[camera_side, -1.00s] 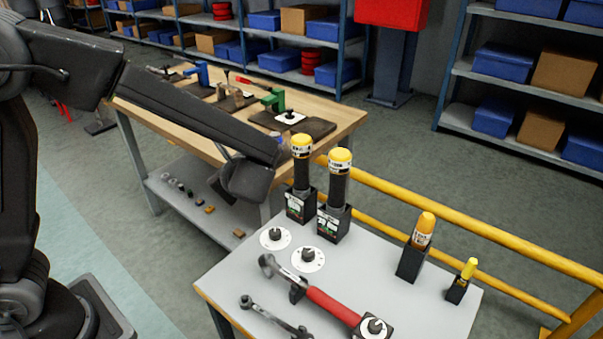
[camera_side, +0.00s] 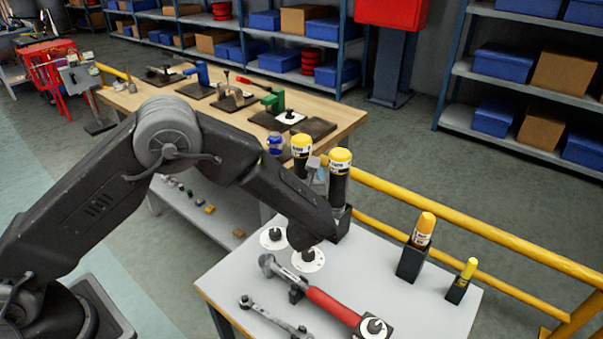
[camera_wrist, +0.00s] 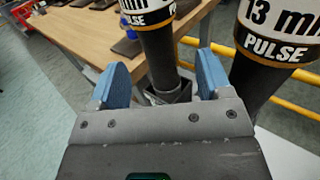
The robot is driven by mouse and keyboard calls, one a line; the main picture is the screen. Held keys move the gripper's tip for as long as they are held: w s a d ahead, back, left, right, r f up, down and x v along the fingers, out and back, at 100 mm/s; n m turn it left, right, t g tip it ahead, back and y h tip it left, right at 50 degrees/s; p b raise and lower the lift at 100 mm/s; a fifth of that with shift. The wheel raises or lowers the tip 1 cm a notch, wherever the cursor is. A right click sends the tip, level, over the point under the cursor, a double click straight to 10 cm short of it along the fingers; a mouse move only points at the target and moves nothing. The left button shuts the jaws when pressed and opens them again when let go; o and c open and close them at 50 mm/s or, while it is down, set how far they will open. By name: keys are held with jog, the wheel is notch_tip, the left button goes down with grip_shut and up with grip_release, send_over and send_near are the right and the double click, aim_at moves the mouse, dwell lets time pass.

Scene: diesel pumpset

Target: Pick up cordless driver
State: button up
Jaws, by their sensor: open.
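Two upright drivers with yellow caps and dark bodies stand in black holders on the grey table: the left driver (camera_side: 301,146) and the right driver (camera_side: 340,170). In the wrist view, the left driver (camera_wrist: 158,48) shows between the two blue finger pads of my gripper (camera_wrist: 162,78), which is open. Its foot sits in a dark holder (camera_wrist: 170,95); I cannot tell whether it is fully between the pads or just beyond them. The right driver (camera_wrist: 272,45), labelled 13 mm PULSE, is outside the right pad. In the side view, my arm hides the left driver's lower part.
The grey table (camera_side: 410,305) also holds a red-handled wrench (camera_side: 333,306), a smaller wrench (camera_side: 272,317), white discs, an orange-capped tool (camera_side: 423,232) and a small yellow-capped item (camera_side: 468,269). A yellow rail (camera_side: 500,235) runs behind. A wooden bench (camera_side: 345,112) stands at the back.

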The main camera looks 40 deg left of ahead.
aim_at(302, 165)
jog(key=shift+x, duration=3.2)
jog(key=shift+s+a+r, duration=0.1)
jog(key=shift+s+a, duration=0.05)
jog(key=c, duration=1.3)
jog(key=shift+r, duration=0.1)
grip_shut()
